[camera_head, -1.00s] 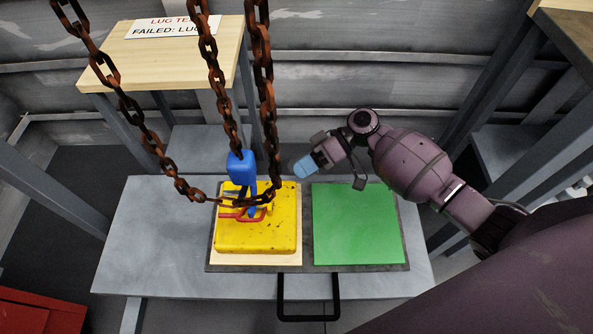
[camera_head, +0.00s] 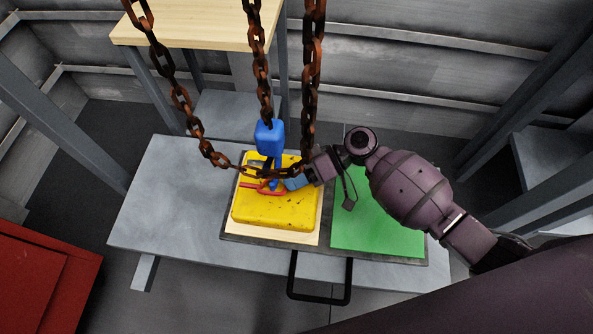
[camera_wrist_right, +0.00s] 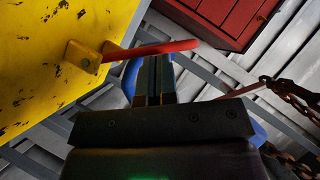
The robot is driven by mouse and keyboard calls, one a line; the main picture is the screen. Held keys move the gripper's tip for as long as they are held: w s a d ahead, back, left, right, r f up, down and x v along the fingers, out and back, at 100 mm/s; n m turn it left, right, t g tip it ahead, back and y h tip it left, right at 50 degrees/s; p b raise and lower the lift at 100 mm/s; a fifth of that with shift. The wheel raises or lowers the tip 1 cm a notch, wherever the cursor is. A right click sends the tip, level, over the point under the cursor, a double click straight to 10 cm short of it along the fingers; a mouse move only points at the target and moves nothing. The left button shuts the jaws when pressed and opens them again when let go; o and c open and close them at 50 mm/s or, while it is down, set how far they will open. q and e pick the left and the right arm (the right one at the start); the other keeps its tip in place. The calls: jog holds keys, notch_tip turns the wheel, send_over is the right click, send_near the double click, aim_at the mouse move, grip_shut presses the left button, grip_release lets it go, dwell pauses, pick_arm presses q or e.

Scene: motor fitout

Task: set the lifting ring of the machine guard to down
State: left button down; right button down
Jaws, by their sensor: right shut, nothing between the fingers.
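The yellow machine guard (camera_head: 275,212) lies on the left pad of a tray on the grey bench. Its red lifting ring (camera_head: 265,191) is near the guard's back half, partly behind the hook and chain. In the right wrist view the ring (camera_wrist_right: 155,49) sticks out from a yellow lug (camera_wrist_right: 83,57), clear of the guard's face; its full tilt is unclear. My right gripper (camera_head: 294,183) is shut and empty, its blue-grey tips close beside the ring. In the wrist view the fingers (camera_wrist_right: 153,75) end just short of the red bar; contact is unclear. My left gripper is not in view.
A blue hook block (camera_head: 270,138) hangs on rusty chains (camera_head: 311,70) directly over the guard, and a chain loop passes in front of the ring. The green pad (camera_head: 375,225) is bare. A red cabinet (camera_head: 45,275) stands at lower left. The bench's left part is clear.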

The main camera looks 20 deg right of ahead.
jog(key=shift+s+a+f+n+t+h, duration=0.2)
jog(key=shift+s+n+t+h, duration=0.1)
jog(key=shift+s+n+t, duration=0.15)
jog(key=shift+s+a+f+n+t+h, duration=0.3)
jog(key=shift+s+f+n+t+h, duration=0.3)
jog(key=shift+s+n, duration=0.2)
jog(key=shift+n+t, duration=0.25)
jog(key=shift+s, duration=0.1)
